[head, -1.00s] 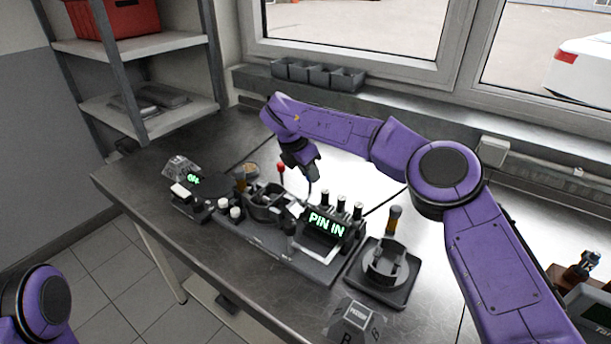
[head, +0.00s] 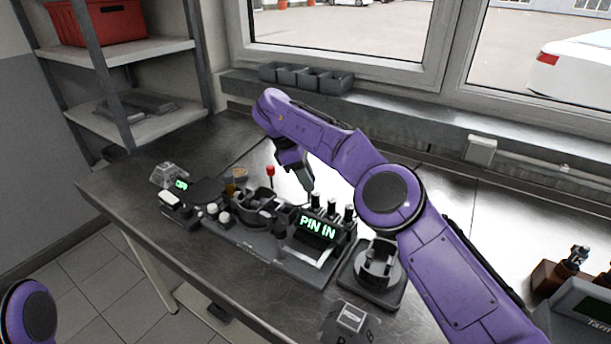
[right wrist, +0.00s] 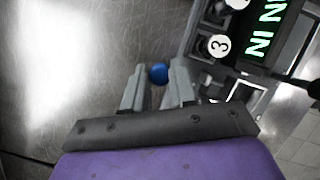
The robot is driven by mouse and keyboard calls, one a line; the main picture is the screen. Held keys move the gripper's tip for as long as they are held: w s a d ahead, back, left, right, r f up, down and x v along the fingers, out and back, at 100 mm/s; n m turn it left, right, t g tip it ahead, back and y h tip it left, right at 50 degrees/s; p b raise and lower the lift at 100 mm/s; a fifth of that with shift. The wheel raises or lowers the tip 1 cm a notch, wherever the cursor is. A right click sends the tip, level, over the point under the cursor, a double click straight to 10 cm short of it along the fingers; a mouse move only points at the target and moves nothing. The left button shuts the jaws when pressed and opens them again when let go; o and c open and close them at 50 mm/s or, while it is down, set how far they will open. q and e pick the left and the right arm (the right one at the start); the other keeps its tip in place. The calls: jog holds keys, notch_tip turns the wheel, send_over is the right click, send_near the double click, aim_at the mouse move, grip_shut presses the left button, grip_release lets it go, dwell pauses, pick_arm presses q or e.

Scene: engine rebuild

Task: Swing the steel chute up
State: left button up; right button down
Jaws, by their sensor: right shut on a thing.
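My right gripper (head: 307,183) points down behind the PIN IN display (head: 318,228). In the right wrist view its two fingers (right wrist: 158,85) are shut on a small blue knob (right wrist: 158,73). I cannot see what the knob is fixed to. A bright steel piece (head: 322,257), which looks like the chute, slants at the foot of the display. A bright steel edge also shows beside the fingers in the right wrist view (right wrist: 262,99). My left gripper is out of view.
A dark round holder on a tray (head: 378,266) sits to the right. The bench behind the fixture is mostly clear.

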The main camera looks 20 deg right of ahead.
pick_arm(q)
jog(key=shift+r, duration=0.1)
pick_arm(e)
jog(key=shift+s+m, duration=0.1)
jog(key=shift+m, duration=0.4)
jog(key=c, duration=0.9)
grip_release()
